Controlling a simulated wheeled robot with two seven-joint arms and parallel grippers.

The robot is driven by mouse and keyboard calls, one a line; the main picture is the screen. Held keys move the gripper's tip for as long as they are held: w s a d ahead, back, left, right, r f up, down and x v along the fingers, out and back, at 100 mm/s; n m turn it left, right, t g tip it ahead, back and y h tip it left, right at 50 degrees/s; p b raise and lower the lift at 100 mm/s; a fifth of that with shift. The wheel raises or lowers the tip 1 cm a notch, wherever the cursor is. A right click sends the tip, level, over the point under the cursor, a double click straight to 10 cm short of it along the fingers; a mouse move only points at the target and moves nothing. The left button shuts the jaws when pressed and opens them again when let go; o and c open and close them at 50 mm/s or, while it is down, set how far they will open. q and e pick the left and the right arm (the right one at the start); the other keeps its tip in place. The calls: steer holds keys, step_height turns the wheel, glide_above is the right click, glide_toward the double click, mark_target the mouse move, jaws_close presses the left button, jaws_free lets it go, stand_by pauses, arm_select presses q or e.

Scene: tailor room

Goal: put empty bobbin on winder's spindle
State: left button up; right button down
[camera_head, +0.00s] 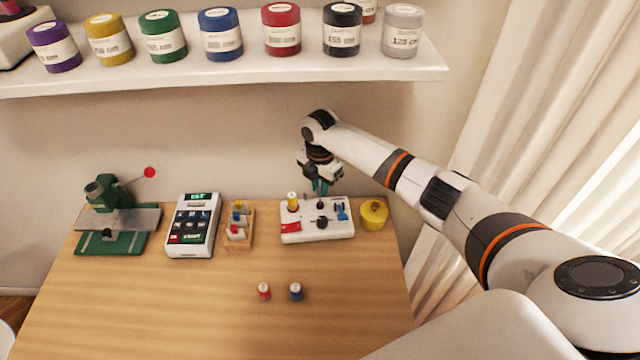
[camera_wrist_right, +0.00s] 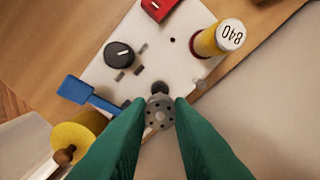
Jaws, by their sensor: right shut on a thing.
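The winder (camera_head: 330,233) is a white box at the back right of the table, with a red switch, a dark knob (camera_wrist_right: 119,55), a blue lever (camera_wrist_right: 76,90) and a yellow thread spool (camera_wrist_right: 218,40) on it. My right gripper (camera_head: 321,186) is above the winder's back right part. In the right wrist view, its green fingers are shut on the empty bobbin (camera_wrist_right: 158,117), a grey disc with small holes. A dark round part (camera_wrist_right: 160,88) shows just beyond the bobbin; I cannot tell whether it is the spindle or whether they touch. My left gripper is out of view.
A wooden rack (camera_head: 238,240), a keypad device (camera_head: 193,225) and a green press (camera_head: 112,215) stand to the left. Red (camera_head: 264,291) and blue (camera_head: 296,292) spools stand in front. A shelf (camera_head: 220,65) of jars hangs above.

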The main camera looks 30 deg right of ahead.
stand_by(0.4)
steer(key=c, duration=1.6)
jaws_free()
steer(key=shift+o, duration=0.2)
step_height(320, 180, up, 11)
steer(key=p, duration=1)
steer(key=shift+f, duration=0.1)
